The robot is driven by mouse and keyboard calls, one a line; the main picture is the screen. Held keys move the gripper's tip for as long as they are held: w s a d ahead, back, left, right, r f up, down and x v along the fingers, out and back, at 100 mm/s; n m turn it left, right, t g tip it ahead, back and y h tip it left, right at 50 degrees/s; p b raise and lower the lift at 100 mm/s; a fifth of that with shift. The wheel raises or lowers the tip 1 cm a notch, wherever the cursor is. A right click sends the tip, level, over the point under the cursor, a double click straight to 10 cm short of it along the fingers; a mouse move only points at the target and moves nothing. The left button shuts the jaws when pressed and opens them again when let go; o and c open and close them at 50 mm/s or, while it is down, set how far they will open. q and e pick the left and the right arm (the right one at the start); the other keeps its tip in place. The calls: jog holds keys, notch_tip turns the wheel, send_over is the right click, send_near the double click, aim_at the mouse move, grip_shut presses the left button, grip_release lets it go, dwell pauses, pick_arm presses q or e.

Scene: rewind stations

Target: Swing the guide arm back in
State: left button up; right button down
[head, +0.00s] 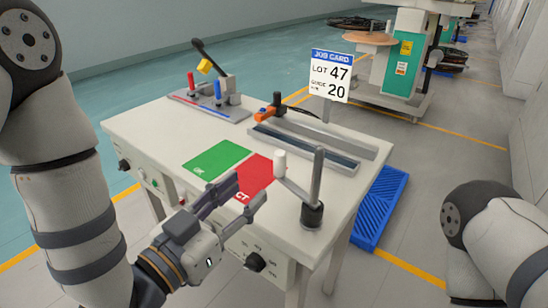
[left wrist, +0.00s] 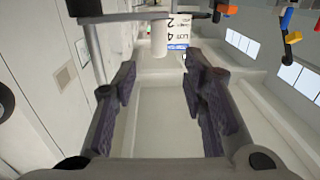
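The guide arm (head: 294,190) is a pale bar reaching left from a dark-based metal post (head: 317,178) at the table's near right corner. A white upright knob (head: 280,164) stands on its free end. My left gripper (head: 247,190) is open and empty, left of and nearer than the knob, over the table's front edge. In the left wrist view the white knob (left wrist: 158,38) shows beyond the gap between the open fingers (left wrist: 163,66), touching neither. My right gripper is out of view; only part of my right arm shows at the right edge.
Green (head: 215,159) and red (head: 255,176) pads lie on the white table (head: 150,125). Behind are a grey rail (head: 305,148) with an orange-handled clamp, a job card (head: 331,76) reading LOT 47 and 20, and a fixture with red and blue pegs. A blue pallet (head: 381,205) lies right.

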aim_at(276, 164)
pick_arm(q)
jog(key=x, duration=1.1)
jog(key=shift+w+d, duration=0.25)
grip_shut()
